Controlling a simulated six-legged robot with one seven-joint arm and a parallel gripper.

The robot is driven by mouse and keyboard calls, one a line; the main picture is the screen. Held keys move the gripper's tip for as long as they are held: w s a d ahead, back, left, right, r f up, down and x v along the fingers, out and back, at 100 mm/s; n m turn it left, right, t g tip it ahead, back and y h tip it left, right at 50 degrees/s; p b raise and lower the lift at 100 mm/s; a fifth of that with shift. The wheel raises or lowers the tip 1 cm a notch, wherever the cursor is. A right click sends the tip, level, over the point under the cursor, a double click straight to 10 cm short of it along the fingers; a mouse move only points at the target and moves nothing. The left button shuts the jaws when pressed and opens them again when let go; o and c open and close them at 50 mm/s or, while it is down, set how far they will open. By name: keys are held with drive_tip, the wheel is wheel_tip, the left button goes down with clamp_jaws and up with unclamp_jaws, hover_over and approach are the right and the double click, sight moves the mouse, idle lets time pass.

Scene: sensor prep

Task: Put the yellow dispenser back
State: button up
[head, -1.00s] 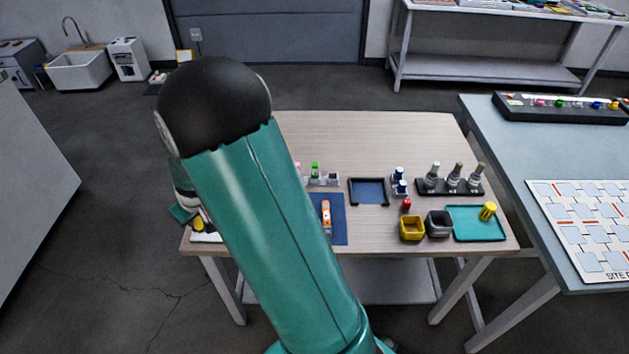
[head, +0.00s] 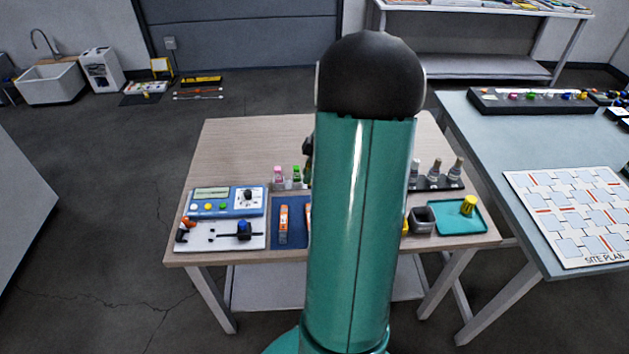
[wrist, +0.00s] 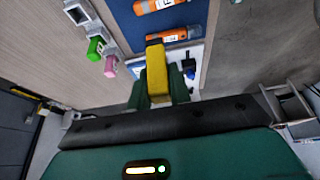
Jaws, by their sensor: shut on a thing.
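My gripper (wrist: 158,88) is shut on the yellow dispenser (wrist: 156,68), a yellow block-like body with a dark end, in the wrist view. Its two green fingers lie on either side of it. In the head view my arm hides the gripper and the dispenser. A green dispenser (head: 296,174) and a pink dispenser (head: 278,173) stand in small holders on the wooden table. The wrist view also shows the green one (wrist: 95,48) and the pink one (wrist: 110,66), with an empty-looking grey holder (wrist: 77,12) beside the green one.
A blue mat (head: 289,240) with orange tools lies left of my arm, beside a blue meter (head: 222,200) and a white board (head: 205,240). On the right are a grey bin (head: 422,220), a teal tray (head: 445,220) with a yellow cylinder (head: 469,205), and dark-stand bottles (head: 437,170).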

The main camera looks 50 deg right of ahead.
drive_tip(key=w+d+f, duration=0.2)
drive_tip(key=d+f, duration=0.1)
drive_tip(key=w+d+f, duration=0.2)
drive_tip(key=d+f, duration=0.1)
drive_tip(key=d, duration=0.1)
drive_tip(key=w+d+f, duration=0.3)
drive_tip(key=d, duration=0.1)
drive_tip(key=shift+w+f, duration=0.1)
drive_tip(key=shift+d+f, duration=0.15)
drive_tip(key=shift+f, duration=0.1)
drive_tip(key=shift+w+d+f, duration=0.1)
drive_tip(key=shift+w+f, duration=0.05)
drive_tip(key=shift+f, duration=1.45)
drive_tip(key=shift+f, duration=0.15)
drive_tip(key=o, duration=0.8)
